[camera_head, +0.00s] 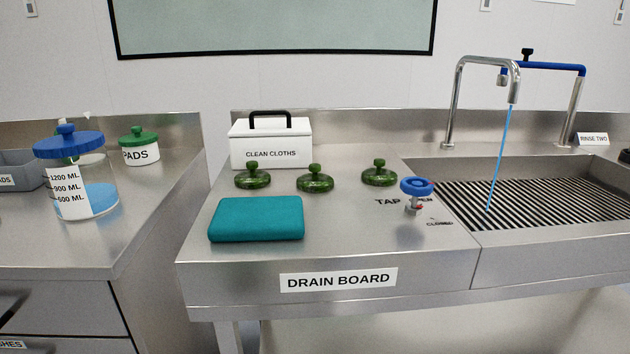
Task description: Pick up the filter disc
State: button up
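I see nothing labelled as a filter disc. Three green, round, flat pieces with knobs on top stand in a row on the drain board: a left one (253,181), a middle one (314,183) and a right one (379,177). I cannot tell whether any of them is the filter disc. The drain board (330,235) is bare steel around them. My gripper is not in view.
A folded teal cloth (257,219) lies in front of the green pieces, and a white clean-cloths box (271,145) stands behind. The blue tap handle (416,187) is at right, beside the sink (540,205) with running water. A blue-lidded jar (92,190) and pads pot (140,150) stand left.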

aim_at(314, 182)
jog(key=i+l+u, duration=0.1)
jog(key=l+u, duration=0.15)
jog(key=u, duration=0.15)
jog(key=l+u, duration=0.4)
jog(key=i+l+u, duration=0.1)
jog(key=l+u, duration=0.25)
jog(key=l, duration=0.8)
